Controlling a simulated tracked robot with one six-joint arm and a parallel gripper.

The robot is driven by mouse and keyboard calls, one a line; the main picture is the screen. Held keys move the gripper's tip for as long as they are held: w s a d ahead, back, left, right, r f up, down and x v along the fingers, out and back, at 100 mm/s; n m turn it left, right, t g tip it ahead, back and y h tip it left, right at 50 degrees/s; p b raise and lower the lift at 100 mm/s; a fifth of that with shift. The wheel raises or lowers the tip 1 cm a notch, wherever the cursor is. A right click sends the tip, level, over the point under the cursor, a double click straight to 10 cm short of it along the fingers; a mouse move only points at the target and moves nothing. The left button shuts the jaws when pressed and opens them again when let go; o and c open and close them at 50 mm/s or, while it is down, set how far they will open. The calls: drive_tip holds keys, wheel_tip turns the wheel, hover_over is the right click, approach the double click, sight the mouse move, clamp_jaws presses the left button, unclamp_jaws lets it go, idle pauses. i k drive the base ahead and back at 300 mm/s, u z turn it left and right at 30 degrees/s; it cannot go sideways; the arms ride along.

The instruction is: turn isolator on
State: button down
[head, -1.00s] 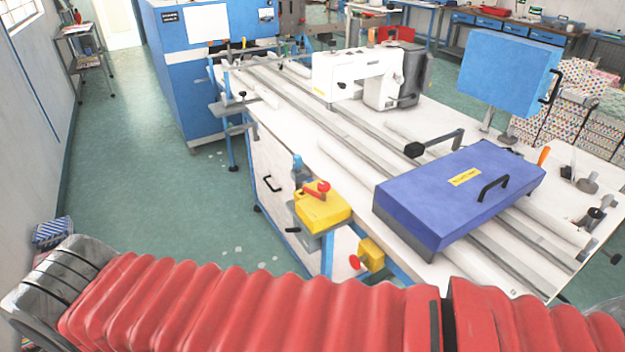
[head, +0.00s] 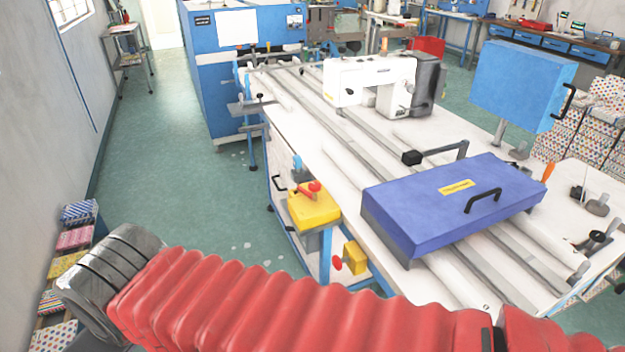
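A yellow box with a red rotary handle on top, which looks like the isolator (head: 314,209), is mounted at the front left corner of the white sewing table. A smaller yellow box (head: 355,258) with a red mushroom button (head: 337,264) sits lower on the table's front edge. Which position the red handle is in cannot be told clearly. My red-sleeved arm crosses the bottom of the head view, below and in front of both boxes.
The white table (head: 345,195) carries a blue cover box (head: 450,205) with a black handle and a white sewing machine (head: 372,85). A blue cabinet (head: 228,95) stands behind. Boxes on a shelf (head: 80,212) line the left wall. The green floor (head: 165,180) left of the table is clear.

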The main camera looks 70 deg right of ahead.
sight(314, 186)
drive_tip(key=z, duration=1.5)
drive_tip(key=i, duration=1)
